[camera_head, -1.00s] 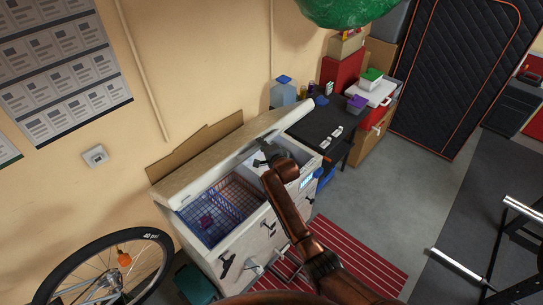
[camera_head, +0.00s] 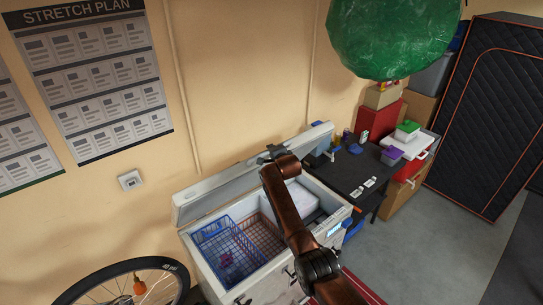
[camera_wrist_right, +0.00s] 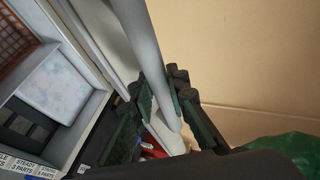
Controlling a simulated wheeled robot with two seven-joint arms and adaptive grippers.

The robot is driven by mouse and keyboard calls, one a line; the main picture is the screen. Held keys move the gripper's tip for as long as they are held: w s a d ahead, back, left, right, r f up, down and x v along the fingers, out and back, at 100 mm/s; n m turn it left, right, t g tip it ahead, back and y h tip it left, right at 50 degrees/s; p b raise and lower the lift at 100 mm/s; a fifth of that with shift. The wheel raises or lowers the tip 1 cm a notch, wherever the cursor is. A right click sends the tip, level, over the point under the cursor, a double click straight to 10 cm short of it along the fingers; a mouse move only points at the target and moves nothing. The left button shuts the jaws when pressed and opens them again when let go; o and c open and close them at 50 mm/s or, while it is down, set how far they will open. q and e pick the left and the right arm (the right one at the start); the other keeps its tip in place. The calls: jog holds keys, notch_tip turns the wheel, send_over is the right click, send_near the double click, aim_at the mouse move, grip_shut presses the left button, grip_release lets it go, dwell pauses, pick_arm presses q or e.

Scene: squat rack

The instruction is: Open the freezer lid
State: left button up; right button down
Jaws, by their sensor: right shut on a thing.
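The white chest freezer (camera_head: 262,284) stands against the wall with its lid (camera_head: 210,192) raised, leaning up near the wall. Its inside is exposed, with a blue wire basket (camera_head: 212,243) and a brown-orange wire basket (camera_head: 262,236). My right gripper (camera_head: 272,153) is at the upper edge of the lid, right of its middle. In the right wrist view, the dark fingers (camera_wrist_right: 160,100) are shut around the lid's long pale edge (camera_wrist_right: 140,40). The exact contact is partly hidden by the fingers. My left gripper is not in view.
A dark table (camera_head: 350,172) with small items stands right of the freezer. A large green ball (camera_head: 390,38) is at the upper right. A bicycle wheel (camera_head: 95,284) is at lower left. Grey floor (camera_head: 410,235) is clear at right.

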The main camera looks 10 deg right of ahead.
jog(key=c, duration=2.3)
grip_release()
jog(key=o, duration=0.5)
jog(key=shift+w+d+f, duration=0.1)
jog(key=shift+c, duration=0.2)
jog(key=a+v, duration=0.1)
jog(key=v, duration=1.1)
jog(key=shift+d, duration=0.45)
